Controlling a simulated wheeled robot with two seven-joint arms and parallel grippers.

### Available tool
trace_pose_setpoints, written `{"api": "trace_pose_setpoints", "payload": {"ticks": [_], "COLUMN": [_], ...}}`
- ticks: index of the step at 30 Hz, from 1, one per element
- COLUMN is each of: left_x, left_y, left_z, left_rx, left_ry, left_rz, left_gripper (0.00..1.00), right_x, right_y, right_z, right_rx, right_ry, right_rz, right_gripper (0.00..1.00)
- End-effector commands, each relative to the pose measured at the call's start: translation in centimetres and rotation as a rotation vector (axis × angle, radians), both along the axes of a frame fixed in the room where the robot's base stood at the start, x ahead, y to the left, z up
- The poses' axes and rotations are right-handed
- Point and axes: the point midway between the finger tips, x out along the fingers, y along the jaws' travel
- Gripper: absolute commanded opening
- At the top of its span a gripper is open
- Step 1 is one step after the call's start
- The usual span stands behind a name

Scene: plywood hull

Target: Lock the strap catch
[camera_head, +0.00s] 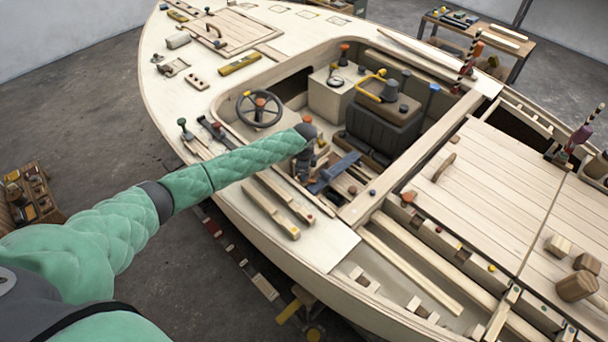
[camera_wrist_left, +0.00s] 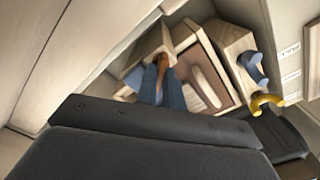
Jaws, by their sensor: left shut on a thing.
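My left gripper (camera_head: 334,173) reaches down into the open cockpit, behind the steering wheel. Its blue fingers show in the left wrist view (camera_wrist_left: 162,76), close together on a small orange-brown piece (camera_wrist_left: 163,62), which looks like the strap catch. The fingers hide most of this piece, so I cannot tell whether it is locked. Right beside the fingers is a wooden box with a brown frame and a pale panel (camera_wrist_left: 207,80). My right gripper is in neither view.
The steering wheel (camera_head: 259,109) stands left of my wrist. A dark seat block (camera_head: 382,128) with a yellow handle (camera_head: 370,86) stands to the right. In the wrist view, a grey-blue handle (camera_wrist_left: 252,68) and a yellow hook (camera_wrist_left: 266,101) are close by.

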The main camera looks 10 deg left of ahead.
Motion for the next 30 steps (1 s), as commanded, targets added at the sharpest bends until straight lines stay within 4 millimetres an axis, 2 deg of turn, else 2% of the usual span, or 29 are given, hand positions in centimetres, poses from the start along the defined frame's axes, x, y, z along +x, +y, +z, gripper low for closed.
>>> {"api": "trace_pose_setpoints", "payload": {"ticks": [4,10,15,22,30], "left_x": [0.0,-0.1,-0.2,-0.2,-0.3], "left_y": [0.0,0.0,0.0,0.0,0.0], "left_z": [-0.1,-0.1,-0.1,0.0,0.0], "left_rx": [-0.001,-0.001,0.0,0.0,-0.001], "left_ry": [-0.002,-0.001,-0.001,-0.001,-0.001], "left_rz": [-0.137,-0.32,-0.455,-0.587,-0.661], "left_gripper": [0.0,0.0,0.0,0.0,0.0], "right_x": [0.4,-0.5,0.0,0.4,0.8], "right_y": [0.1,0.3,0.6,1.1,1.7], "right_z": [0.6,1.3,2.3,3.5,4.4], "right_rx": [0.001,0.002,0.005,0.01,0.017], "right_ry": [0.003,0.024,0.026,0.029,0.03], "right_rz": [-0.002,-0.003,-0.004,-0.006,-0.01], "right_gripper": [0.36,0.36,0.36,0.36,0.36]}}
